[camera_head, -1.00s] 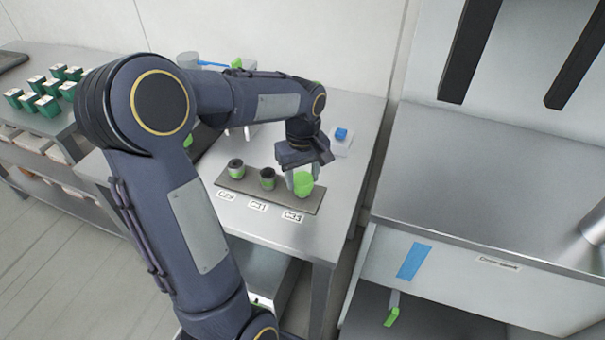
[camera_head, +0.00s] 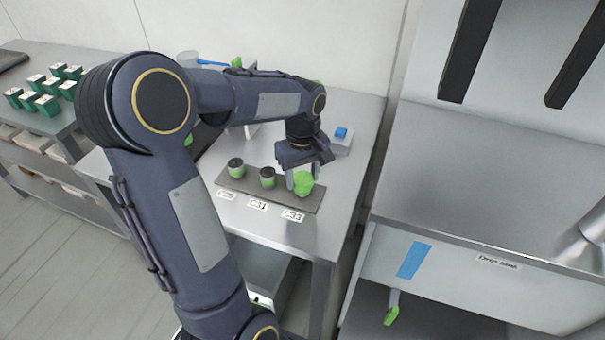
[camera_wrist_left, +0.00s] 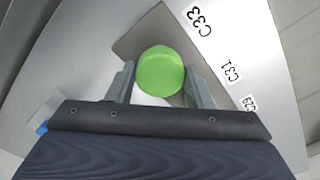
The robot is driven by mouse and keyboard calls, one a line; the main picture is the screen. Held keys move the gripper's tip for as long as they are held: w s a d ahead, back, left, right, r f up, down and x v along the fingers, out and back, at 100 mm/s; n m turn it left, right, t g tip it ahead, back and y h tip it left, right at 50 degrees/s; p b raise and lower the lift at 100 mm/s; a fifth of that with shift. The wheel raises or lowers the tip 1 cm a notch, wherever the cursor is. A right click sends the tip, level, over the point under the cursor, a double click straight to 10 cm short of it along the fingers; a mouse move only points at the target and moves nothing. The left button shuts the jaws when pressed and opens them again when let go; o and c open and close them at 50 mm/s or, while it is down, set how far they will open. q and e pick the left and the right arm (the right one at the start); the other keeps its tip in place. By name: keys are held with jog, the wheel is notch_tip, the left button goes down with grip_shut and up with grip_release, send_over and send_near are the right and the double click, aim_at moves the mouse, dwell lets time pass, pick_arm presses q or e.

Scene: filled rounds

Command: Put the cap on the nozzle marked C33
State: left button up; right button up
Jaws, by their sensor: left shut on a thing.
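The bright green cap (camera_head: 304,186) is between the fingers of my left gripper (camera_head: 302,178), which is shut on it. It is at the C33 end of the grey strip (camera_head: 315,200), behind the C33 label (camera_head: 292,215). In the left wrist view the round green cap (camera_wrist_left: 160,72) sits between the two fingers of my left gripper (camera_wrist_left: 160,85). The nozzle under it is hidden, so I cannot tell whether the cap touches it. My right gripper is not in view.
A white block with a blue top (camera_head: 341,134) is behind. Several green boxes (camera_head: 48,104) stand at far left. The right-hand counter (camera_head: 480,190) looks clear.

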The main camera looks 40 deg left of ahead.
pick_arm(q)
jog(key=shift+f, duration=0.2)
jog(key=o, duration=1.5)
jog(key=shift+r, duration=0.15)
jog(key=shift+r+p, duration=2.9)
jog(key=shift+r, duration=0.55)
jog(key=s+d+r+m+t+h, duration=0.3)
jog(key=s+d+m+t, duration=0.2)
jog(key=s+d+m, duration=0.6)
jog(key=s+d, duration=0.2)
jog(key=s, duration=0.4)
jog(key=shift+d+r+t+h, duration=0.2)
jog(key=shift+d+t+h, duration=0.1)
jog(key=shift+h, duration=0.1)
